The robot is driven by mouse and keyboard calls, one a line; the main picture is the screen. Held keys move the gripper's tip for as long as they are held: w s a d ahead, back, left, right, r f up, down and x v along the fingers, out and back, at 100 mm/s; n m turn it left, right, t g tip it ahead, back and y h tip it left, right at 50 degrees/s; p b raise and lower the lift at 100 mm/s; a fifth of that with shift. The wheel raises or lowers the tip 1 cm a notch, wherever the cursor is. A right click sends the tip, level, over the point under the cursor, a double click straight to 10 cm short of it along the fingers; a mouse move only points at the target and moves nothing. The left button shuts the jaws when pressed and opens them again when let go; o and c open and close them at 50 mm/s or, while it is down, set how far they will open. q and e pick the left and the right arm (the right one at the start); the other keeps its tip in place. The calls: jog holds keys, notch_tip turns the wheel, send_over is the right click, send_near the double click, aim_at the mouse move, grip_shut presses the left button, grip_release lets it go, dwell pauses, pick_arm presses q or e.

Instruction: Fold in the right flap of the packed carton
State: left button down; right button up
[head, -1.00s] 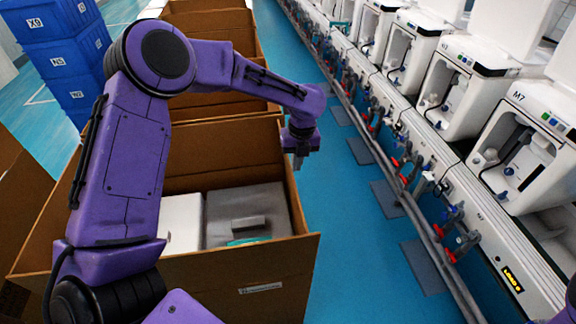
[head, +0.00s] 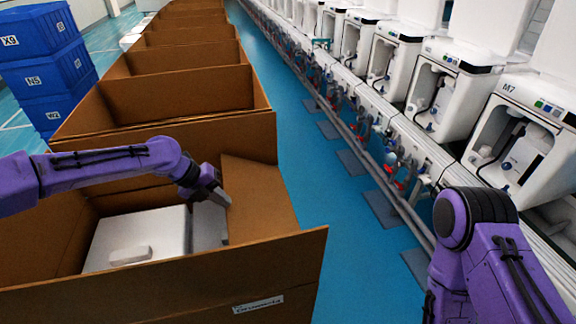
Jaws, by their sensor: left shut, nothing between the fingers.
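The packed carton (head: 200,285) is the nearest brown box, with a white item (head: 135,238) and a grey-white block beside it inside. Its right flap (head: 258,200) slopes inward over the right part of the opening and hides some of the contents. The front and back panels stand up. My left gripper (head: 222,198) is shut and empty, over the carton at the flap's inner edge; I cannot tell whether it touches the flap. My right arm (head: 480,245) shows at the lower right, with its gripper out of view.
A row of open brown cartons (head: 180,95) stretches away behind this one. Blue crates (head: 45,65) are stacked at the left. White machines (head: 510,145) line a bench with a pipe rail at the right. The blue floor (head: 345,235) between is clear.

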pick_arm(q)
jog(key=a+f+b, duration=0.1)
jog(key=f+b, duration=0.1)
jog(key=f, duration=0.1)
jog(key=a+f+b, duration=0.1)
jog(key=f+b, duration=0.2)
jog(key=f, duration=0.1)
jog(key=s+a+f+b, duration=0.1)
jog(key=a+f+b, duration=0.1)
jog(key=f, duration=0.2)
jog(key=shift+s+f, duration=0.1)
jog(key=shift+f, duration=0.15)
jog(key=shift+s+f+b, duration=0.15)
jog(key=shift+f+b, duration=0.1)
jog(key=shift+b, duration=0.1)
jog(key=shift+f, duration=0.1)
jog(key=shift+s, duration=0.1)
notch_tip(320, 180, up, 5)
jog(key=p, duration=0.4)
jog(key=s+a+r+b, duration=0.1)
jog(key=s+a+r, duration=0.1)
jog(key=a, duration=0.7)
jog(key=shift+s+r+b, duration=0.2)
jog(key=shift+r+b, duration=0.2)
jog(key=shift+r, duration=0.15)
